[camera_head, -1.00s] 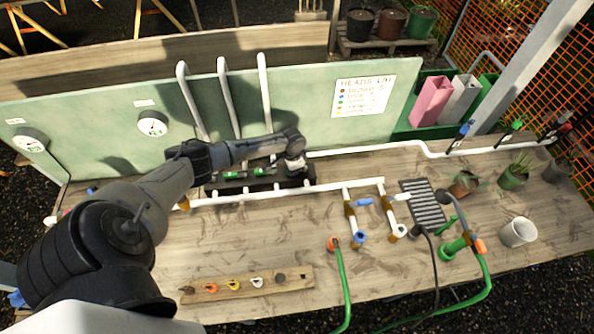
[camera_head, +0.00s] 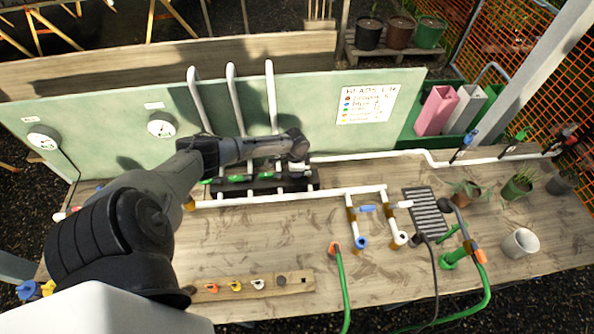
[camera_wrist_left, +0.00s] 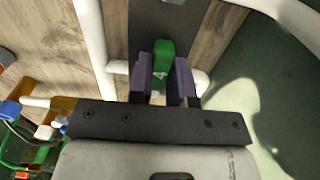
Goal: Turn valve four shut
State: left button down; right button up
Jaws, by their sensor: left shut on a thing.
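A green valve handle marked 4 (camera_wrist_left: 162,58) shows in the left wrist view, mounted on a dark bar (camera_wrist_left: 152,24). My left gripper (camera_wrist_left: 164,88) is shut on this handle, with one finger on each side. In the head view my left gripper (camera_head: 297,160) reaches down at the right end of the black valve manifold (camera_head: 312,182) and hides the handle it holds. Other green handles (camera_head: 238,178) show on the manifold to the left of my gripper. My right gripper does not show.
White pipes (camera_head: 270,95) rise behind the manifold against a green panel (camera_head: 100,140) with round gauges (camera_head: 162,125). A white pipe run (camera_head: 350,190) lies in front. A wooden strip with coloured tags (camera_head: 300,283) lies near the table's front edge.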

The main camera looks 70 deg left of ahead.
pick_arm(q)
jog(key=c, duration=1)
grip_release()
jog(key=shift+c, duration=0.2)
notch_tip(320, 180, up, 14)
jog(key=shift+f, duration=0.1)
